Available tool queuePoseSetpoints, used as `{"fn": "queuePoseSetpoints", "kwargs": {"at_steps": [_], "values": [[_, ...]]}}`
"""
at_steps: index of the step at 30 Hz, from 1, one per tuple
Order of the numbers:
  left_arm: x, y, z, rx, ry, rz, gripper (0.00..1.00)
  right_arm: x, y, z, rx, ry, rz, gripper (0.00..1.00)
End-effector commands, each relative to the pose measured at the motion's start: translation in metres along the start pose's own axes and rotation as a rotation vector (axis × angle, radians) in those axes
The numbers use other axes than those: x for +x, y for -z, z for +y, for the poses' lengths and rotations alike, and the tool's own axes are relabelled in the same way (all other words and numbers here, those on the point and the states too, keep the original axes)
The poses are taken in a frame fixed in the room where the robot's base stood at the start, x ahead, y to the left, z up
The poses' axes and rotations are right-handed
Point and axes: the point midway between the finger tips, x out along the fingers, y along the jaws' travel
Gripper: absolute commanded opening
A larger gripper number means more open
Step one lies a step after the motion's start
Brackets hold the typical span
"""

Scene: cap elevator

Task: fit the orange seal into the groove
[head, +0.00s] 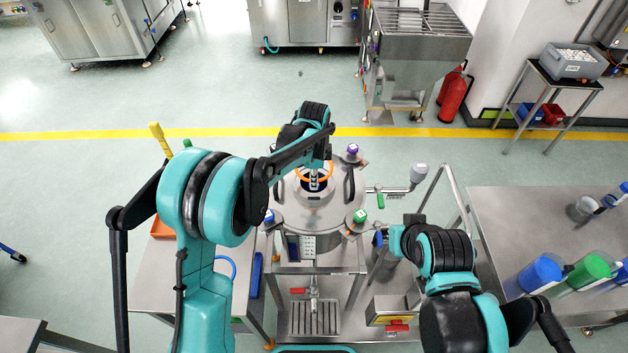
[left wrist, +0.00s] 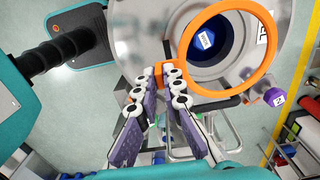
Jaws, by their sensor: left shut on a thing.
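The orange seal (left wrist: 262,30) is a ring with a small tab, seen large in the left wrist view. My left gripper (left wrist: 164,74) is shut on the tab side of the ring. The ring lies over or just above a round grey collar (left wrist: 243,66) with a dark opening and a blue part inside. I cannot tell whether it touches the collar, and the groove is not clearly seen. In the head view the seal (head: 301,174) shows at the steel vessel's (head: 290,212) top, below my left gripper (head: 316,178). My right gripper (head: 388,240) is right of the vessel, its fingers unclear.
Blue, green and purple capped knobs (head: 352,149) stand around the vessel's rim. A side arm with a grey knob (head: 418,172) juts out right. A steel table (head: 545,225) with coloured-lid containers is at right. An orange tray (head: 161,228) lies on the left table.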

Motion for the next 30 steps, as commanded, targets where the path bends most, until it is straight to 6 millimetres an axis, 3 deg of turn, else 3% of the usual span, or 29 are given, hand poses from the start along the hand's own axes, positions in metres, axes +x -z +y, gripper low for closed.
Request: {"fn": "queuePoseSetpoints", "kwargs": {"at_steps": [15,30], "values": [[0.045,0.0,0.0,0.0,0.0,0.0,0.0,0.031,-0.022,0.0,0.0,0.0,0.0,0.0],[0.048,0.0,0.0,0.0,0.0,0.0,0.0,0.032,-0.023,0.0,0.0,0.0,0.0,0.0]]}}
